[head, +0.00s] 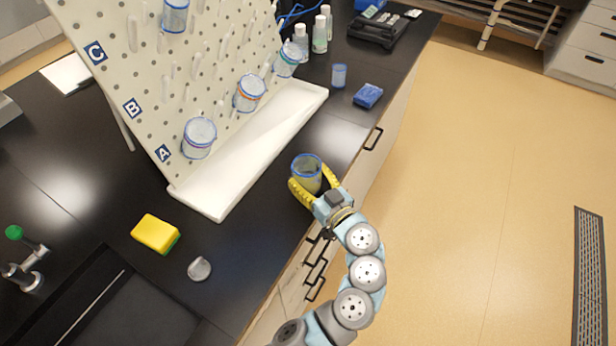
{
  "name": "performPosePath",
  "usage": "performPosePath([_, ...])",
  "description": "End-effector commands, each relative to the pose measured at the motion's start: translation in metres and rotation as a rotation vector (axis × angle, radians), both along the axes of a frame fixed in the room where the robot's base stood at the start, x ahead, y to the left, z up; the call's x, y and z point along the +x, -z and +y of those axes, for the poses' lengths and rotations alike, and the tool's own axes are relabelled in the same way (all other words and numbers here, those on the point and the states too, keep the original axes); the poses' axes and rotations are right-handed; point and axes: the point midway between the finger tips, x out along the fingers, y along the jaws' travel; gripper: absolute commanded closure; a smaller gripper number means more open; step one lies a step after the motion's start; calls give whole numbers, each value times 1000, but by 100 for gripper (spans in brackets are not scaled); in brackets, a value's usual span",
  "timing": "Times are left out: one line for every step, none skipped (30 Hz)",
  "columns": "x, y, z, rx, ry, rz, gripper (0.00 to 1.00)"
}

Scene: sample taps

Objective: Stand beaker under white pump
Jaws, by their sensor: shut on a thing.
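My gripper (315,188) has yellow fingers and is shut around a clear beaker (307,166) with a blue rim. The beaker looks upright, near the bench's right edge, just right of the white drip tray. I cannot tell whether its base touches the bench. I cannot make out a white pump for certain. Several white-capped bottles (320,35) stand at the back of the bench, their tops too small to read as pumps.
A pegboard (150,60) marked A, B, C holds several beakers above a white tray (220,195). A yellow sponge (155,232), grey round piece (199,269), green-topped tap (14,232), small beaker (339,77) and blue sponge (368,96) are around. Black bench between is clear.

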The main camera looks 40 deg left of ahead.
Motion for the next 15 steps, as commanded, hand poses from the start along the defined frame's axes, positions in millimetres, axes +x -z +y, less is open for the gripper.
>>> performPosePath([0, -1, 0, 1, 1, -1, 60])
performPosePath([0, -1, 0, 1, 1, -1, 60])
performPosePath([0, -1, 0, 1, 0, -1, 60])
performPosePath([0, -1, 0, 1, 1, -1, 60])
performPosePath([0, -1, 0, 1, 0, -1, 60])
performPosePath([0, -1, 0, 1, 0, -1, 60])
performPosePath([0, 0, 0, 1, 0, -1, 60])
performPosePath([0, 1, 0, 1, 0, -2, 60])
performPosePath([0, 2, 0, 1, 0, -2, 60])
performPosePath([0, 2, 0, 1, 0, -2, 60])
performPosePath([0, 3, 0, 1, 0, -2, 60])
performPosePath([0, 1, 0, 1, 0, -1, 21])
performPosePath([0, 1, 0, 1, 0, -1, 12])
performPosePath([0, 1, 0, 1, 0, -1, 4])
performPosePath([0, 1, 0, 1, 0, -1, 4])
